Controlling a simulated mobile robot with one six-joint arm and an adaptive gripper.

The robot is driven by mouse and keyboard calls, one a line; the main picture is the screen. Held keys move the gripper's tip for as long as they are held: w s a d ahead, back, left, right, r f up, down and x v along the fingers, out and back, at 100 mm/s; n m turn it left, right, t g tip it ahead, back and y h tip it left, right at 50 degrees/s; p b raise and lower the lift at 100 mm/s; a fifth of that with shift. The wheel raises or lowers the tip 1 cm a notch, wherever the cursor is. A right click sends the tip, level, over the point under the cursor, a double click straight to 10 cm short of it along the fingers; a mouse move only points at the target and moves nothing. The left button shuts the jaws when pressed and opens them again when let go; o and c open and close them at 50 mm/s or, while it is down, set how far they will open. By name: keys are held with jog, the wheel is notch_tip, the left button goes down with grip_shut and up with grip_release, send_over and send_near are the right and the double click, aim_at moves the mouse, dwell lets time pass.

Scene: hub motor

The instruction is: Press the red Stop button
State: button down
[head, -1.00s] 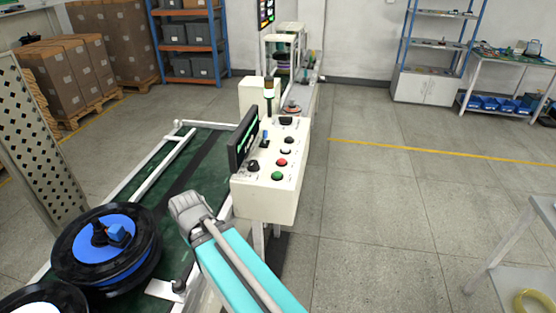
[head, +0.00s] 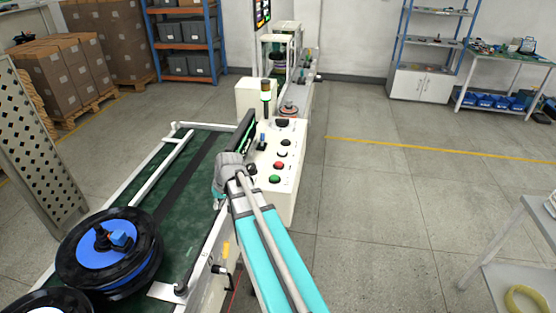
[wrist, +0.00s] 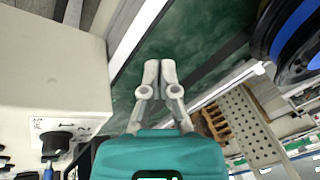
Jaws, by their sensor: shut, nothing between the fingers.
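The red button (head: 279,165) is on the sloped top of the white control box (head: 284,208), just behind a green button (head: 274,179). My gripper (head: 217,204) is left of the box, over the green conveyor, partly hidden by my wrist. It is apart from the red button. In the wrist view my gripper's fingers (wrist: 160,68) are together and empty, with the conveyor behind them. A black knob (wrist: 57,142) and part of the white box (wrist: 50,75) show at the left there. The red button is not visible in the wrist view.
A dark screen (head: 243,137) stands along the box's left edge. A black joystick (head: 262,144) and more buttons are behind the red button. Wheel-like hub motors (head: 108,250) lie on the conveyor (head: 190,154). The floor right of the box is clear.

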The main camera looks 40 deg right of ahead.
aim_at(279, 163)
jog(key=w+d+r+t+p, duration=0.1)
jog(key=d, duration=0.4)
jog(key=w+d+r+m+t+p, duration=0.1)
jog(key=w+d+r, duration=0.1)
jog(key=d, duration=0.3)
jog(key=w+d+r+t+p, duration=0.1)
jog(key=w+d+r, duration=0.1)
jog(key=d, duration=0.3)
jog(key=shift+w+r+m+y, duration=0.2)
jog(key=shift+r+m+y, duration=0.1)
jog(key=shift+m, duration=0.1)
jog(key=d+r+m+t+p, duration=0.1)
jog(key=d+r, duration=0.1)
jog(key=d, duration=0.6)
jog(key=d+r+m+t+p, duration=0.1)
jog(key=d+r+t, duration=0.1)
jog(key=d, duration=0.6)
jog(key=shift+w+r, duration=0.2)
jog(key=shift+r, duration=0.35)
jog(key=shift+f, duration=0.15)
notch_tip(279, 163, down, 8)
jog(key=b, duration=0.8)
jog(key=shift+f, duration=0.25)
jog(key=shift+f+b, duration=0.4)
jog(key=shift+b, duration=0.2)
